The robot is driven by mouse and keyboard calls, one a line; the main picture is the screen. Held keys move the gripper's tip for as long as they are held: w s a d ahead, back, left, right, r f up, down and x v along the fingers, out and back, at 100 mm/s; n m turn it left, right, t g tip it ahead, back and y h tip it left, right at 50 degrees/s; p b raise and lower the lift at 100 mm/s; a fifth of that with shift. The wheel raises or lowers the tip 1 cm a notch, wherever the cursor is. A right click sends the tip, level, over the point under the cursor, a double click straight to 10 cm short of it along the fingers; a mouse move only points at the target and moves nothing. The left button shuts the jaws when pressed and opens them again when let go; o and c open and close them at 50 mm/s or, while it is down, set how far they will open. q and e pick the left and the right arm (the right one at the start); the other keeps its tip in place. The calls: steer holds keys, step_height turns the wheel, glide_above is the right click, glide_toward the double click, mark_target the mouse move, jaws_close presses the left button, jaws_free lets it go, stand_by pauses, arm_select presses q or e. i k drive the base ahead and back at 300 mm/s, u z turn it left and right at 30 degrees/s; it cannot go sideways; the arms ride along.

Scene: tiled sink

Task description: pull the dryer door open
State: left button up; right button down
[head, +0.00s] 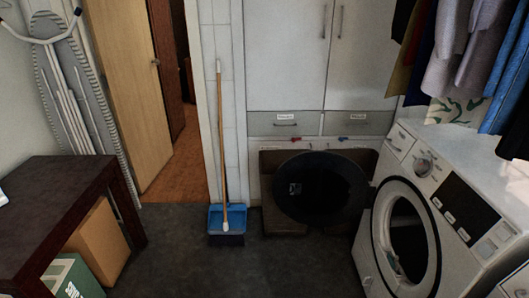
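The white front-loading machine (459,252), apparently the dryer, stands at the right, with its control panel (466,209) above a white ring around a dark round area (409,238). A large dark disc (328,190) stands out to the left of the machine, close to its left edge. It looks like the round door swung wide open, with a small latch-like detail (295,189) near its left edge. The hinge is not clearly visible. Neither of my grippers is in view.
A brown box (270,216) sits behind the disc, below white cabinets (287,55). A broom and blue dustpan (226,218) stand at centre. A dark table (55,205) is at left, clothes (467,50) hang upper right. The middle floor (190,265) is clear.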

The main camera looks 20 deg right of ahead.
mark_target(316, 187)
steer(key=u, duration=0.6)
steer(key=i, duration=2.25)
steer(key=z, duration=0.75)
